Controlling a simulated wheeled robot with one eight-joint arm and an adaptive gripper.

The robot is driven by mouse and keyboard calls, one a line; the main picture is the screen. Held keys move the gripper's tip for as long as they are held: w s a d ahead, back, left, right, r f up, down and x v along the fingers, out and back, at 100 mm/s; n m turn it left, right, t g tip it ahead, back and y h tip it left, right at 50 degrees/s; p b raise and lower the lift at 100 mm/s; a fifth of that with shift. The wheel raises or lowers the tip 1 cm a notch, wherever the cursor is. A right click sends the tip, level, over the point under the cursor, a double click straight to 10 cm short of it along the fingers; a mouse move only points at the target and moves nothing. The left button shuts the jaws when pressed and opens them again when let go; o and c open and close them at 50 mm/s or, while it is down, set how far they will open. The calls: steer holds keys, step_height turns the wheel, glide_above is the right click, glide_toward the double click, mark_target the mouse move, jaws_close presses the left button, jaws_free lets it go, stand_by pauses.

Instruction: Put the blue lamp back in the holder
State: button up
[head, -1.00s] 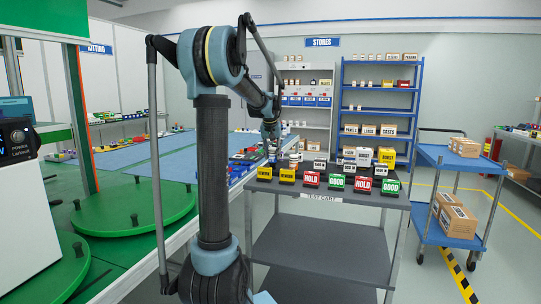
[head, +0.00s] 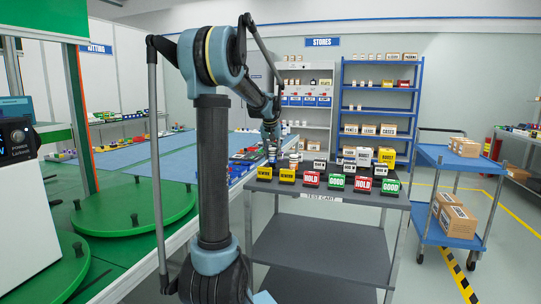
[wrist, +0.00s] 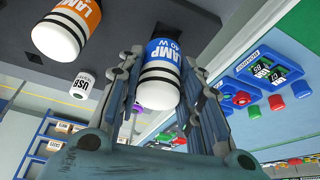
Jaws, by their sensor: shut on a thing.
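The blue lamp (wrist: 162,62), white at one end with dark rings and marked LAMP 40 W, sits between the fingers of my gripper (wrist: 166,82) in the wrist view. The fingers are shut on it. In the head view my gripper (head: 271,146) is over the back left part of the dark test cart, with a bit of blue showing under it. An orange lamp (wrist: 70,28) of the same form stands beside it, apart from the fingers. I cannot make out the holder, nor whether the blue lamp's far end touches anything.
The test cart (head: 318,196) carries a front row of yellow, red and green labelled blocks, with boxes (head: 386,156) behind. A white USB container (wrist: 84,86) is near the orange lamp. The blue-matted line (wrist: 285,55) with coloured parts lies alongside the cart.

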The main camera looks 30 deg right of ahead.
steer(key=shift+f, duration=1.1)
steer(key=o, duration=1.2)
steer(key=v, duration=1.2)
steer(key=s+a+f+n, duration=0.1)
steer(key=s+a+f, duration=0.1)
steer(key=a, duration=0.6)
steer(key=s+a+f+n, duration=0.1)
steer(key=a+f, duration=0.1)
steer(key=a, duration=0.6)
steer(key=s+a+f+n+y, duration=0.1)
steer(key=s+a+f, duration=0.2)
steer(key=a, duration=0.3)
steer(key=s+a+f+n+y, duration=0.1)
steer(key=s+a+f, duration=0.3)
steer(key=a, duration=0.2)
steer(key=s+a+f+n, duration=0.1)
steer(key=s+a+f, duration=0.3)
steer(key=s+f, duration=0.2)
steer(key=s+a+f+n, duration=0.2)
steer(key=s+a+f, duration=0.3)
steer(key=f, duration=0.1)
steer(key=s+a+f+n+g+y, duration=0.1)
steer(key=s+a+f, duration=0.4)
steer(key=s+f, duration=0.1)
steer(key=shift+s+a, duration=0.25)
steer(key=shift+s, duration=0.1)
